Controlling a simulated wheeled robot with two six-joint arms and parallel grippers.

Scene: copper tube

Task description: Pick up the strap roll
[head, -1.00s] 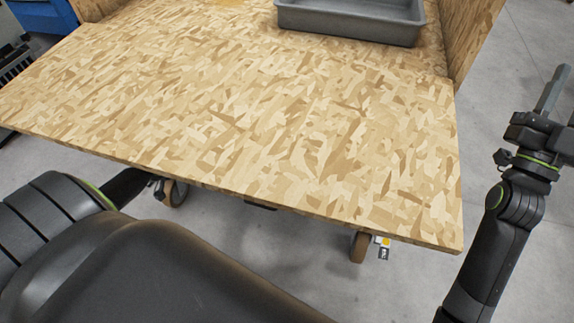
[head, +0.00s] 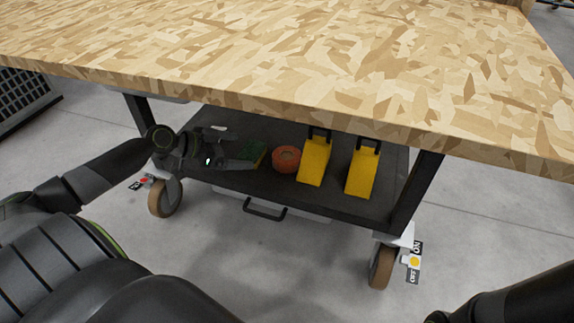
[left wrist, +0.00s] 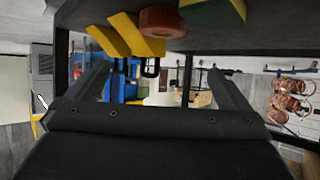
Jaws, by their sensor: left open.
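The strap roll (head: 286,159) is a squat orange-red roll with a hole in its middle. It sits on the dark lower shelf of the cart, between a green and yellow block (head: 255,153) and two yellow wedges. In the left wrist view, which looks upside down, the roll (left wrist: 160,22) shows near the top. My left gripper (head: 226,148) is open and empty at the left part of the shelf, left of the roll and apart from it. In the left wrist view its fingers (left wrist: 162,84) are spread wide. My right gripper is out of view.
Two yellow wedges (head: 314,160) with black handles stand right of the roll. The wooden tabletop (head: 300,70) overhangs the lower shelf (head: 235,181). Dark legs and caster wheels (head: 381,267) bound the shelf. The grey floor in front is clear.

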